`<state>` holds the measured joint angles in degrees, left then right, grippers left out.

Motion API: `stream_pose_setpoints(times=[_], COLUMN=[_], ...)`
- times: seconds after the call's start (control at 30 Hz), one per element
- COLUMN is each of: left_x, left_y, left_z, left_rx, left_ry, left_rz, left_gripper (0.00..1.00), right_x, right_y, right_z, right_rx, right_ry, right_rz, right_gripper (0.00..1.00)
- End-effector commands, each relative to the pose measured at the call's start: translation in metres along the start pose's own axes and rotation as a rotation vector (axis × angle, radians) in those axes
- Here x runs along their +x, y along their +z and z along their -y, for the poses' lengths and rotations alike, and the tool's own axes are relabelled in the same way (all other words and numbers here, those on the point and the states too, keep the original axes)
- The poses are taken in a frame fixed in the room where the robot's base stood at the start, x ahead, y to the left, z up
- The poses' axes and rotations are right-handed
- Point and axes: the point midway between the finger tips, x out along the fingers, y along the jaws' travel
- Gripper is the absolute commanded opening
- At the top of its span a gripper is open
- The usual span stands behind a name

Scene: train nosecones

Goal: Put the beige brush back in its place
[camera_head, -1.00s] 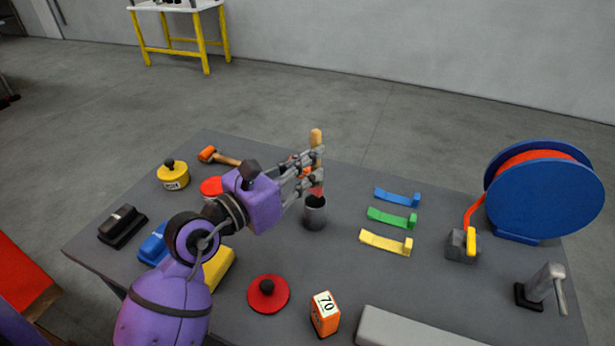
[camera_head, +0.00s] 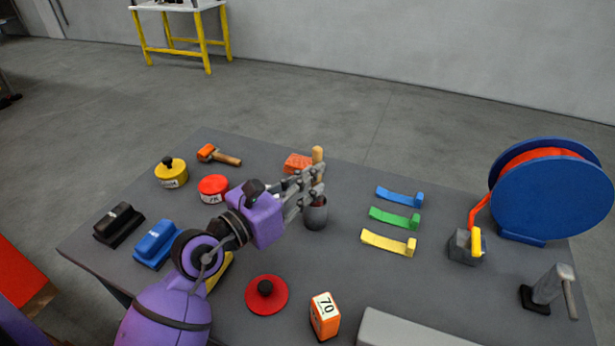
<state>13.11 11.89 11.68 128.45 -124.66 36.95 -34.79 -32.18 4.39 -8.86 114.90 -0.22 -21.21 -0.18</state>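The beige brush (camera_head: 317,155) stands roughly upright, its beige handle top showing above my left gripper. My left gripper (camera_head: 312,185) has its grey fingers around the brush, just above the rim of a dark grey cup (camera_head: 316,217), and looks shut on it. The reddish lower part of the brush shows at the cup's mouth, and its lower end is hidden inside the cup. My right gripper is out of view.
Left of the cup are a red tin (camera_head: 214,188), a yellow tin (camera_head: 172,172) and an orange-headed hammer (camera_head: 220,156). An orange block (camera_head: 298,163) lies behind. Blue, green and yellow strips (camera_head: 390,242) and a blue hose reel (camera_head: 550,200) are to the right.

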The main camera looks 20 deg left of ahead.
Motion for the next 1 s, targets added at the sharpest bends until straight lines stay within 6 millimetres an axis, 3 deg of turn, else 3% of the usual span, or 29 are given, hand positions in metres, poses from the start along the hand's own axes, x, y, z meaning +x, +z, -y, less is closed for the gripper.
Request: stream_pose_setpoints(times=[0.03, 0.13, 0.47, 0.6, 0.73, 1.0], left_x=[0.0, 0.0, 0.0, 0.0, -0.028, -0.088], left_y=[0.001, 0.001, 0.003, 0.02, 0.009, 0.008], left_z=[0.0, 0.0, 0.0, 0.0, -0.001, 0.0], left_rx=[0.0, 0.001, 0.001, 0.003, 0.001, 0.001], left_ry=[0.0, 0.0, 0.0, 0.001, 0.002, 0.001], left_rz=[0.001, 0.001, 0.002, 0.008, -0.005, -0.007], left_gripper=[0.19, 0.32, 0.32, 0.32, 0.32, 0.32], right_x=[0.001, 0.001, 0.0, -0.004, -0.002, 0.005], right_y=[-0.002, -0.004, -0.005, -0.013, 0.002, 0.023], right_z=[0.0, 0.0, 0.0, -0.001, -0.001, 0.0], right_rx=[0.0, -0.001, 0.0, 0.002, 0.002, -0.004], right_ry=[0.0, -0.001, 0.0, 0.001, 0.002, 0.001], right_rz=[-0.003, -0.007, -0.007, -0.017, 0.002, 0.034], right_gripper=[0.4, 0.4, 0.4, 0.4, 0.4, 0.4])
